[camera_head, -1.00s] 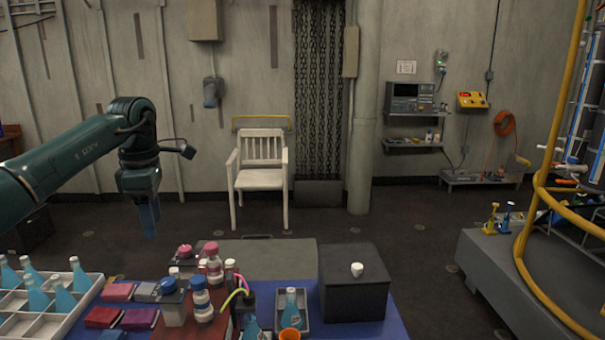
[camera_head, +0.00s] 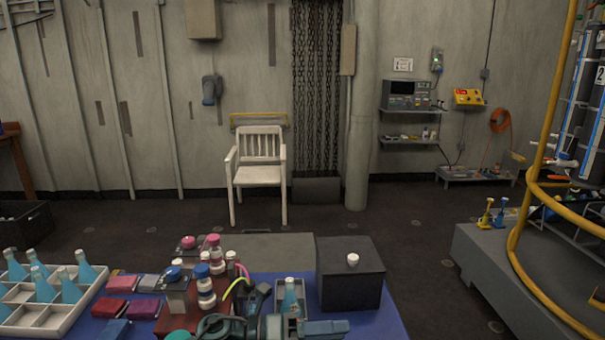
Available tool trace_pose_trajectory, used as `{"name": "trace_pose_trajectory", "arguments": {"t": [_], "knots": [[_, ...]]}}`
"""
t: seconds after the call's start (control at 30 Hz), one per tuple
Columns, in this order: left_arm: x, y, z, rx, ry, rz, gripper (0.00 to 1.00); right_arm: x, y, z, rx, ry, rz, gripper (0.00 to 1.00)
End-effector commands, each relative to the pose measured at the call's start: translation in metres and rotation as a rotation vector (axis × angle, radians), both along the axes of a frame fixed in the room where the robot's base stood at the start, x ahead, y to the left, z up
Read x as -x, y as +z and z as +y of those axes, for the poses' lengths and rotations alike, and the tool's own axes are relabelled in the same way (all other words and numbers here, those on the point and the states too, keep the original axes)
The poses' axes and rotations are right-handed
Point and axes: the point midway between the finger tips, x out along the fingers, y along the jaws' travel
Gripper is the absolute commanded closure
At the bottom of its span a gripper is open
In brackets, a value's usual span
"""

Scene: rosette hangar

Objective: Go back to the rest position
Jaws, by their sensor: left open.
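My left gripper (camera_head: 328,327) shows at the bottom edge of the head view. Its fingers point to the right, in front of the blue-topped table (camera_head: 385,322). It is open, and I see nothing held in it. The dark wrist behind it is partly cut off by the frame's bottom edge and hides part of the table's near side. My right gripper is not in view.
A white divided crate (camera_head: 62,318) with several blue bottles stands at the left. Coloured packs, capped bottles and a black box (camera_head: 350,285) crowd the table. A white chair (camera_head: 258,175) stands beyond. A yellow rail (camera_head: 520,240) curves at the right.

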Motion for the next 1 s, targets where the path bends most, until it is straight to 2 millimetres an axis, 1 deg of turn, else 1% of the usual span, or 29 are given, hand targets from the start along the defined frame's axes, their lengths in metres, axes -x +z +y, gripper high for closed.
{"name": "trace_pose_trajectory", "arguments": {"t": [0.03, 0.13, 0.17, 0.27, 0.3, 0.37, 0.4, 0.47, 0.5, 0.57, 0.6, 0.7, 0.8, 0.9, 1.0], "knots": [[0.008, -0.001, -0.002, 0.103, 0.069, 0.125, 0.50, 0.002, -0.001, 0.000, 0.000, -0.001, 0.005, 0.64], [0.011, -0.005, 0.008, 0.293, 0.226, 0.385, 0.50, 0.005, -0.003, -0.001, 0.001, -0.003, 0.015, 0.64], [0.012, -0.008, 0.013, 0.346, 0.273, 0.467, 0.50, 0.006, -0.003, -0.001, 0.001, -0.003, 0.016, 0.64], [0.015, -0.027, 0.038, 0.514, 0.437, 0.746, 0.50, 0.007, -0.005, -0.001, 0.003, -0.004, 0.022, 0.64], [0.018, -0.038, 0.051, 0.577, 0.504, 0.861, 0.50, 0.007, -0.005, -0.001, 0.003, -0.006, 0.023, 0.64], [0.025, -0.057, 0.070, 0.665, 0.604, 1.032, 0.50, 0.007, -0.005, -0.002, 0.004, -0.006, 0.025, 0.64], [0.032, -0.072, 0.084, 0.722, 0.672, 1.149, 0.50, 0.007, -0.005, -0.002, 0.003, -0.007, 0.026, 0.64], [0.047, -0.097, 0.105, 0.802, 0.776, 1.321, 0.50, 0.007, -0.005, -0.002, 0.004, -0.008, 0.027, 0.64], [0.060, -0.114, 0.119, 0.852, 0.843, 1.433, 0.50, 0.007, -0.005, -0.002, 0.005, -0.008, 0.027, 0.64], [0.081, -0.137, 0.138, 0.919, 0.940, 1.590, 0.50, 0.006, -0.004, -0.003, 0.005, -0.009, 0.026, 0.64], [0.096, -0.151, 0.149, 0.959, 1.000, 1.686, 0.50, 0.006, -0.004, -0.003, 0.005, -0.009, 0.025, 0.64], [0.133, -0.179, 0.170, 1.035, 1.127, 1.882, 0.50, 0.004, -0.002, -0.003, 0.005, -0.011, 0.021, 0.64], [0.160, -0.195, 0.183, 1.083, 1.212, 2.010, 0.50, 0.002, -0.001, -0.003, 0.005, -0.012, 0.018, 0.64], [0.175, -0.203, 0.188, 1.106, 1.255, 2.073, 0.50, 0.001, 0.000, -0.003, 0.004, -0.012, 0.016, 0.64], [0.179, -0.205, 0.190, 1.112, 1.267, 2.093, 0.50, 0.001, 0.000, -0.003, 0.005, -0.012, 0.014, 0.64]]}}
